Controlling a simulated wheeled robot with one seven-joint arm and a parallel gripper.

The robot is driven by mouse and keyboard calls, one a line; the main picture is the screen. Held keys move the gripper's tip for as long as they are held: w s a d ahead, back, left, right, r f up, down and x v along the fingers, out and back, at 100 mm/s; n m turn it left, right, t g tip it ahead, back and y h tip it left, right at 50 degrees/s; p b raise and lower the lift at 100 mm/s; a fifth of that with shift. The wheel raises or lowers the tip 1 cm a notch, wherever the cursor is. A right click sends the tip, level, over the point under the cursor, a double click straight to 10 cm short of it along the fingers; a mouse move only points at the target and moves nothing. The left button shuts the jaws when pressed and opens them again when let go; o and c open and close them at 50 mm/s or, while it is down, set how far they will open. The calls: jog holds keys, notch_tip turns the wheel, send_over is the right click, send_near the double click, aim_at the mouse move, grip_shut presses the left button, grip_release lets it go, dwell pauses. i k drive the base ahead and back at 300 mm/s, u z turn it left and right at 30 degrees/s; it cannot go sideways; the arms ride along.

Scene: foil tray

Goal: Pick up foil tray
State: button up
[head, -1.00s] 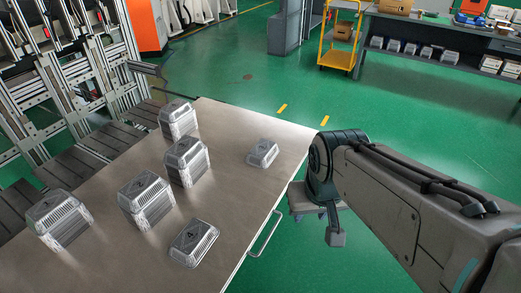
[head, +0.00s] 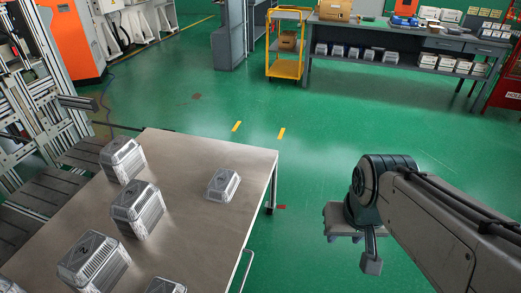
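Several silver foil trays stand on the table (head: 205,155). A low foil tray (head: 223,185) lies alone near the table's right edge. Taller foil pieces, which look like stacks, stand at the back left (head: 122,160), in the middle (head: 139,208) and at the front (head: 95,262). Another low foil tray (head: 167,286) is cut off by the bottom edge. My gripper (head: 345,238) hangs below the end of my arm, right of the table over the green floor, apart from all the trays. Its fingers are too small and partly hidden to tell their opening.
A handle (head: 246,268) sticks out from the table's right side. Metal framing and dark slats stand to the left. A yellow trolley (head: 285,45) and a grey workbench (head: 400,42) are at the back. The green floor between them and the table is clear.

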aim_at(221, 188)
jog(key=z, duration=0.2)
jog(key=i, duration=0.8)
jog(key=u, duration=0.5)
jog(key=i, duration=0.6)
jog(key=u, duration=0.5)
